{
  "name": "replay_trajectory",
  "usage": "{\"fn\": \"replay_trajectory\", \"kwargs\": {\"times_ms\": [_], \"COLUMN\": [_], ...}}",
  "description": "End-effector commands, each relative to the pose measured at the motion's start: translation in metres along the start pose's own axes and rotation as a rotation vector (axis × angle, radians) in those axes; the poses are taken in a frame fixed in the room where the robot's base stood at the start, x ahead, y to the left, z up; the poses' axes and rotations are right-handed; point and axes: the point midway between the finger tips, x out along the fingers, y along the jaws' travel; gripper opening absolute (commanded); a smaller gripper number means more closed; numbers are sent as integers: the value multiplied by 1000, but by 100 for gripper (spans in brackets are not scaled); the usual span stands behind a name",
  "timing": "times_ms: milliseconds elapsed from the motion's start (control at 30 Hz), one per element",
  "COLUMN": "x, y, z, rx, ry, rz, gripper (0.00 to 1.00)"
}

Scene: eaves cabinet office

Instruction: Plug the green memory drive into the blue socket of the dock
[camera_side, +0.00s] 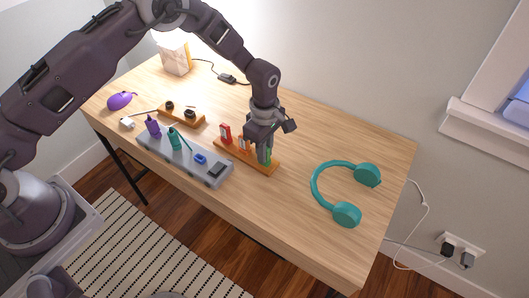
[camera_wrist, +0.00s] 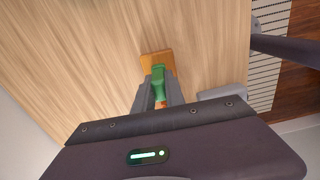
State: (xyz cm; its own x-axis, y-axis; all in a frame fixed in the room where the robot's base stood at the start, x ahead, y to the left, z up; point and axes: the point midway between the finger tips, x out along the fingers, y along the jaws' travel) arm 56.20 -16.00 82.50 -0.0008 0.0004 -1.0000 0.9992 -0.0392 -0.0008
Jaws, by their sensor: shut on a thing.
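The green memory drive (camera_wrist: 158,82) stands upright at the right end of an orange wooden holder (camera_side: 272,169). My gripper (camera_wrist: 157,90) is shut on the drive from above, with a finger on each side of it. In the side view my gripper (camera_side: 264,152) hides most of the drive. The grey dock (camera_side: 217,177) lies to the left of the holder, along the desk's front edge. Its blue socket (camera_side: 200,158) lies right of the middle of the dock. A purple plug (camera_side: 152,126) and a teal plug (camera_side: 175,139) stand on the dock further left.
A red drive (camera_side: 225,132) and an orange-red drive (camera_side: 244,143) stand in the holder left of my gripper. Teal headphones (camera_side: 329,181) lie to the right. A second wooden stand (camera_side: 190,121), a purple mouse (camera_side: 121,100) and a lamp (camera_side: 174,55) are further left.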

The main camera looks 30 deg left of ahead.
Motion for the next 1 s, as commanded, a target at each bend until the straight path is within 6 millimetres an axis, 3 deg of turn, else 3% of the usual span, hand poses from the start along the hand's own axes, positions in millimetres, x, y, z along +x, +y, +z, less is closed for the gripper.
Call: {"fn": "replay_trajectory", "kwargs": {"times_ms": [167,500,600,767,1000], "x": [-4,-83,-96,-100,-98], "y": [0,0,-2,-22,-83], "z": [0,0,-5,-49,-124], "rx": [0,1,-2,-25,-57], "ry": [0,0,0,-3,-3], "rz": [1,2,0,-3,0], "gripper": [0,0,0,0,0]}}
